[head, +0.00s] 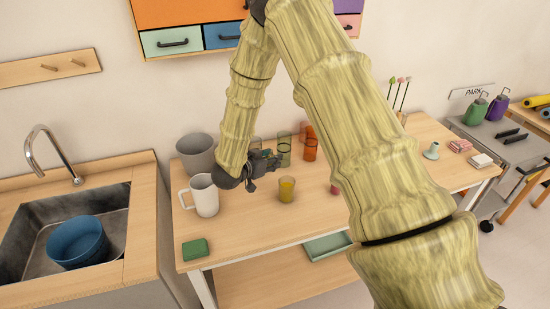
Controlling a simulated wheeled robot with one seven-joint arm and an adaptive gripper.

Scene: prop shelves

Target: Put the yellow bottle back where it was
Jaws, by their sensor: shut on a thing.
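My gripper (272,162) is over the wooden table, beside the white mug and just behind and above a yellow glass. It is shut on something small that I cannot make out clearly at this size. No yellow bottle can be clearly told apart; my arm hides part of the table. The yellow glass (286,190), clear with yellow in it, stands upright on the table (250,235), in front of my gripper.
A white mug (205,196) and grey pot (196,153) stand left of my gripper. Green (284,152) and orange (310,148) glasses stand behind it. A green block (195,249) lies at the front left. A sink (40,225) holds a blue bowl (76,241). The table's front middle is clear.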

